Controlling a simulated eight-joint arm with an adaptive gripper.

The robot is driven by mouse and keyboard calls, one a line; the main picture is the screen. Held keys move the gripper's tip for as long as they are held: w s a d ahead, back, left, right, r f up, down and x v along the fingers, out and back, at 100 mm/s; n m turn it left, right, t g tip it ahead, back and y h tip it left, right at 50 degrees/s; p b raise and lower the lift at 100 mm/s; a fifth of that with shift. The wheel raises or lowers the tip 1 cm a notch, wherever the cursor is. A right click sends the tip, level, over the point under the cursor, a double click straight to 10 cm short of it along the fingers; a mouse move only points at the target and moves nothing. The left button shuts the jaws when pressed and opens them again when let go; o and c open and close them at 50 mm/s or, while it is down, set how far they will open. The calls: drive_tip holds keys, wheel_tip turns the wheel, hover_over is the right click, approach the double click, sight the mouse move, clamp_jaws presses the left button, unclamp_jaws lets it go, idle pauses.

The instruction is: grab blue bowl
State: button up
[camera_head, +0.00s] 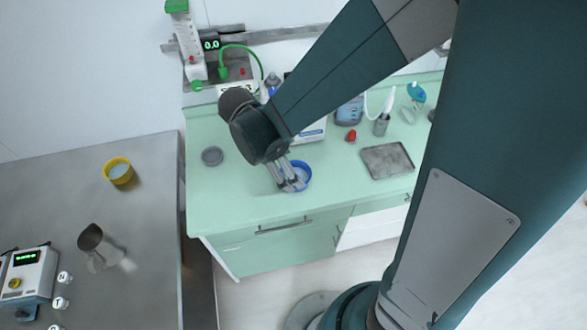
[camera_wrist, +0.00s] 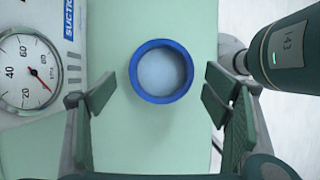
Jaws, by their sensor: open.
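The blue bowl (camera_head: 301,174) is on the green countertop in the head view, partly hidden by my gripper (camera_head: 292,183). In the wrist view the bowl (camera_wrist: 161,45) shows its round blue rim and pale inside from above. My gripper (camera_wrist: 160,95) is open and empty. Its fingers stand left and right of the bowl's near side in that view, with the bowl a little beyond them. No finger clearly touches the bowl. I cannot tell the exact height of the fingertips above the rim.
A suction unit with a gauge (camera_wrist: 28,72) stands left in the wrist view. A yellow bowl (camera_head: 118,171) and a metal jug (camera_head: 95,245) are on the steel table at left.

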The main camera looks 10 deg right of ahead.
drive_tip(key=shift+b+x, duration=0.45)
drive_tip(key=shift+x, duration=2.15)
drive_tip(key=shift+s, duration=0.1)
drive_tip(key=c, duration=1)
